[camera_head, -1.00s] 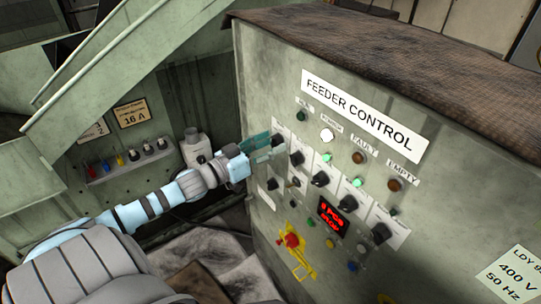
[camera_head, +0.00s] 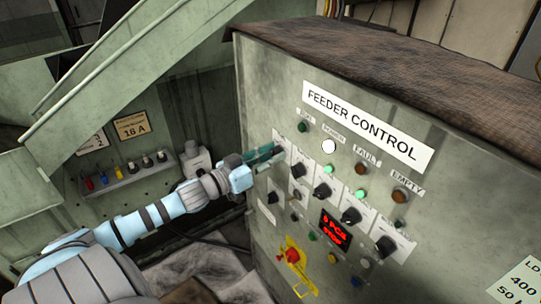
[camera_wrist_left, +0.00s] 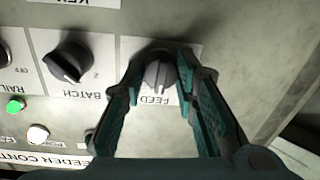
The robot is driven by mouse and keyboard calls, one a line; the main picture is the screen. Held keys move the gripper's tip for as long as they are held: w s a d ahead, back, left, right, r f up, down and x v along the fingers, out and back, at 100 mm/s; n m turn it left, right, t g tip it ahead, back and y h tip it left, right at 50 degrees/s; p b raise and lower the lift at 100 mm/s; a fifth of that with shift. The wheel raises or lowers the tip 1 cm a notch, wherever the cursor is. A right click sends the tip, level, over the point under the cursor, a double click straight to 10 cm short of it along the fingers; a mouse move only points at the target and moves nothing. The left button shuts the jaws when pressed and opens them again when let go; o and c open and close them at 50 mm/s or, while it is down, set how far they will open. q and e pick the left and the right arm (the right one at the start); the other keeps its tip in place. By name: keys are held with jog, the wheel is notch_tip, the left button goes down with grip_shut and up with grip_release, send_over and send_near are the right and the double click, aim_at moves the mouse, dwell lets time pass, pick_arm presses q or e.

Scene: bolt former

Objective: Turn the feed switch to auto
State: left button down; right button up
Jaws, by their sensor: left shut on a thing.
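The feed switch (camera_wrist_left: 158,72) is a dark rotary knob on a white plate marked FEED, shown upside down in the left wrist view. My left gripper (camera_wrist_left: 160,82) has its teal fingers on either side of this knob and is shut on it. In the head view the left gripper (camera_head: 276,152) reaches the upper left knob of the feeder control panel (camera_head: 235,110), and its fingers largely hide that knob. The knob's pointer setting cannot be made out. My right gripper is not in view.
The batch knob (camera_wrist_left: 68,62) sits beside the feed switch. More dark knobs, lamps, a red display (camera_head: 334,231) and a red emergency button (camera_head: 292,256) are on the panel. A green slanted beam (camera_head: 135,75) stands behind my left arm.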

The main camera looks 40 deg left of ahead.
pick_arm(q)
jog(key=shift+m, duration=0.3)
jog(key=m+p, duration=0.1)
jog(key=m, duration=0.2)
jog(key=shift+m, duration=0.3)
jog(key=shift+m+p, duration=0.8)
jog(key=shift+m, duration=1.6)
jog(key=shift+f, duration=0.1)
jog(key=c, duration=1.3)
grip_release()
